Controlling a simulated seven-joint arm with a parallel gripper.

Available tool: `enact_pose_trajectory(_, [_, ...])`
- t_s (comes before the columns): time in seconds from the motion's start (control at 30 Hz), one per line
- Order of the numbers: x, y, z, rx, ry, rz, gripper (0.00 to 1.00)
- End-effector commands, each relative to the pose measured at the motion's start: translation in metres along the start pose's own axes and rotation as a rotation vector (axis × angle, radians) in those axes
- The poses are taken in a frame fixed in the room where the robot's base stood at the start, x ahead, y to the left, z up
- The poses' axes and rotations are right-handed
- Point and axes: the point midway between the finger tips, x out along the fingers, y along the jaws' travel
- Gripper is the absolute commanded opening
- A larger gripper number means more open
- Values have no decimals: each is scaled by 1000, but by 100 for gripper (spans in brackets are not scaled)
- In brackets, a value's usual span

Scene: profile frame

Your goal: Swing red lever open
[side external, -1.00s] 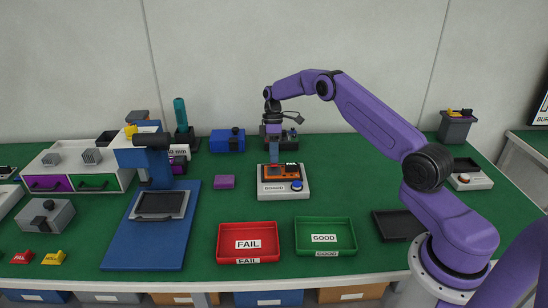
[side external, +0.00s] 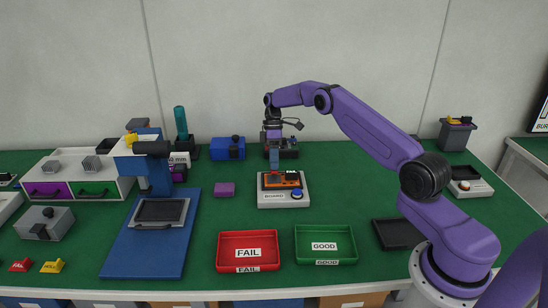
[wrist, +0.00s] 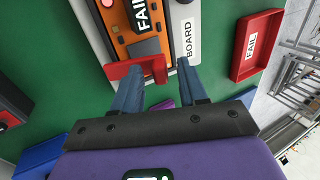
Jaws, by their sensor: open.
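The board fixture (side external: 283,202) is a pale box labelled BOARD with an orange board (side external: 270,186) on top and a blue button (side external: 297,193). The fixture (wrist: 186,12) and orange board (wrist: 148,48) also show at the top of the wrist view. The red lever (wrist: 122,70) is an angled red piece beside the orange board's near edge. My gripper (wrist: 158,86) is open, its two blue fingers apart, with part of the lever in front of the gap. In the side view my gripper (side external: 274,168) points down over the fixture's back left; the lever is not clearly visible there. Contact cannot be told.
A red FAIL tray (side external: 223,249) and a green GOOD tray (side external: 300,245) stand in front of the fixture. A purple block (side external: 224,190) lies to its left. A blue press stand (side external: 118,255) is farther left. A dark tray (side external: 398,234) is at right.

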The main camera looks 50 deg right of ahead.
Motion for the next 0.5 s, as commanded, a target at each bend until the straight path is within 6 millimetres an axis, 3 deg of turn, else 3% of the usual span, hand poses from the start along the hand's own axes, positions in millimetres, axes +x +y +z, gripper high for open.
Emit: enact_pose_trajectory(0.5, [-50, 1, 0, 0, 2, 3, 43])
